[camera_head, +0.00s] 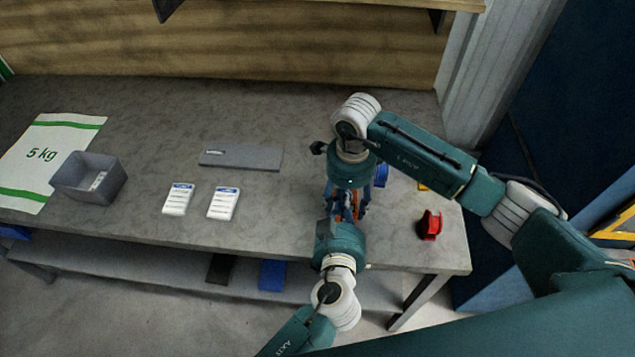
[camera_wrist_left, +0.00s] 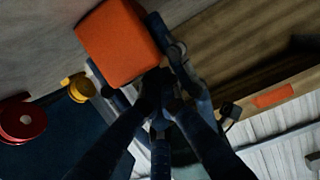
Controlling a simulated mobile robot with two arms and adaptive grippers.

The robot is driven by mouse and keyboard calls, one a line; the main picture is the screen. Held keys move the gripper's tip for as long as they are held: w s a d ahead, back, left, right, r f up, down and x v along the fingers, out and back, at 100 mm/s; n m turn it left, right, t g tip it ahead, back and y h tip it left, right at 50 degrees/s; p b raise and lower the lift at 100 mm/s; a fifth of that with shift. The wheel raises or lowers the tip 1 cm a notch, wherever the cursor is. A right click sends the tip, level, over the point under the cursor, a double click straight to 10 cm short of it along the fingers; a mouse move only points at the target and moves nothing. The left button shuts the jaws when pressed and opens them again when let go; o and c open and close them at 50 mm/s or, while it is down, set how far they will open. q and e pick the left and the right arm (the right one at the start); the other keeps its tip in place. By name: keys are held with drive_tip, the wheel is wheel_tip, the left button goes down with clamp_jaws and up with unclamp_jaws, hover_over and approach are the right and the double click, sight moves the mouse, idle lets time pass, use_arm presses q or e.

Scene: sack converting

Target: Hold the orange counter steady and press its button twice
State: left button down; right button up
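The orange counter (camera_head: 347,211) is mostly hidden between my two grippers near the table's front edge. In the left wrist view its orange block (camera_wrist_left: 117,42) shows large at upper left. My right gripper (camera_head: 347,205) comes from above, with its fingers on both sides of the counter, seemingly shut on it. My left gripper (camera_wrist_left: 160,82) reaches in from the front, its dark fingers converging at the tips and looking shut. Its tips are close to the counter's lower right corner; I cannot tell whether they touch. The button is not visible.
A red object (camera_head: 429,225) stands right of the grippers, with a blue item (camera_head: 382,175) behind them. At left are a grey bin (camera_head: 88,178), a 5 kg sack (camera_head: 60,135), two white cards (camera_head: 178,198) (camera_head: 223,203) and a grey slab (camera_head: 240,157). Bare table lies between cards and grippers.

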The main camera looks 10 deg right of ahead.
use_arm(q)
drive_tip(key=shift+s+a+f, duration=0.1)
drive_tip(key=shift+s+f, duration=0.05)
drive_tip(key=shift+f, duration=0.3)
drive_tip(key=shift+r, duration=0.25)
drive_tip(key=shift+s+r, duration=0.35)
drive_tip(key=shift+r, duration=0.4)
drive_tip(key=a+v, duration=0.1)
drive_tip(key=v, duration=0.8)
drive_tip(key=w+a+r+n+y, duration=0.1)
drive_tip(key=w+a+n+y, duration=0.1)
drive_tip(key=w+a, duration=0.8)
drive_tip(key=w+a+r+n+y, duration=0.1)
drive_tip(key=w+a+n, duration=0.3)
drive_tip(key=w+a, duration=0.6)
drive_tip(key=a+y, duration=0.1)
drive_tip(key=a, duration=0.2)
drive_tip(key=shift+w+a+r, duration=0.3)
drive_tip(key=shift+w+a, duration=0.05)
drive_tip(key=shift+w, duration=0.05)
use_arm(e)
drive_tip(key=o, duration=1.4)
drive_tip(key=shift+c, duration=0.2)
